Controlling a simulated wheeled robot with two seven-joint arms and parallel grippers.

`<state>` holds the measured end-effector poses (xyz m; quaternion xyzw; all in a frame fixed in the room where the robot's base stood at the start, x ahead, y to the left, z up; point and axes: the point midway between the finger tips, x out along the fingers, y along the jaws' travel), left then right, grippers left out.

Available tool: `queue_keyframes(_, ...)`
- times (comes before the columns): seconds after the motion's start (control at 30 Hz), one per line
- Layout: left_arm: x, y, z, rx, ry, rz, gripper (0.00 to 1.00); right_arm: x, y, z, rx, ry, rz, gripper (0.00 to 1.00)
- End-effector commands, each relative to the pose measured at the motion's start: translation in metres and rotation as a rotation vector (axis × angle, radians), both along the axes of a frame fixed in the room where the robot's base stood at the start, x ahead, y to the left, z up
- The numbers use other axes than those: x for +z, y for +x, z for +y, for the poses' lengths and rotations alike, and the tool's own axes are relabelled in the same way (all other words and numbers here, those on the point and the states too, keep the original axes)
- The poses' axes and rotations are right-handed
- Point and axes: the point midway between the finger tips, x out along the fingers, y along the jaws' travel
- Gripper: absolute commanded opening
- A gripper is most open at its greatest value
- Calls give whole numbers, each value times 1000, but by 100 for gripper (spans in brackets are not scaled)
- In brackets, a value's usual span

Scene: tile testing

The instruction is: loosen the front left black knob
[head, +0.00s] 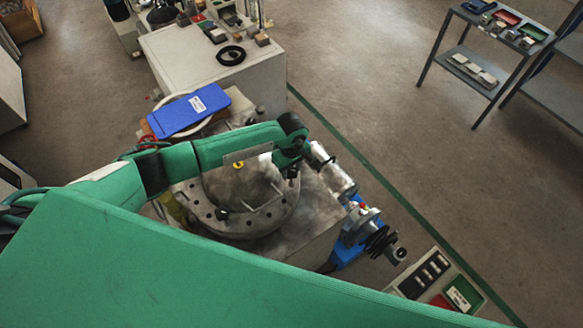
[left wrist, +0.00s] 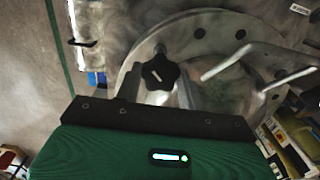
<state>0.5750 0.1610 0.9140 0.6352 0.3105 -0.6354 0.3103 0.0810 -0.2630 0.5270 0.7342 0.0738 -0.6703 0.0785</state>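A black star-shaped knob (left wrist: 160,72) shows in the left wrist view, at the edge of a grey metal ring (left wrist: 135,62) with holes. My left gripper (left wrist: 158,92) is open, with one grey finger on each side of the knob; I cannot tell whether they touch it. In the head view my left gripper (head: 291,170) points down at the right part of the ring (head: 240,232), and my green hand mostly hides it and the knob. My right gripper is not in view.
Two pale rods (left wrist: 235,60) stick out inside the ring. A silver cylinder (head: 335,178) and blue machine part (head: 345,250) stand right of the ring. A tray (head: 440,280) is at lower right. Open floor lies to the right.

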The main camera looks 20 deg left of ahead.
Motion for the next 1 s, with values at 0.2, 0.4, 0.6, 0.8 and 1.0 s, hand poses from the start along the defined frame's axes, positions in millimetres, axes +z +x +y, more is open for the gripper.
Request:
queue_keyframes(0.2,0,0,0,4,0,0,16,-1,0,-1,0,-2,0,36)
queue_keyframes(0.4,-2,0,0,49,0,-1,16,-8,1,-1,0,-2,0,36)
queue_keyframes(0.6,-3,1,1,167,0,-2,16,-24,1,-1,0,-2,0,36)
queue_keyframes(0.8,-4,1,0,345,-1,-3,16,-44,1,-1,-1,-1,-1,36)
queue_keyframes(1.0,-4,1,0,535,0,-2,16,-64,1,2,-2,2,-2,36)
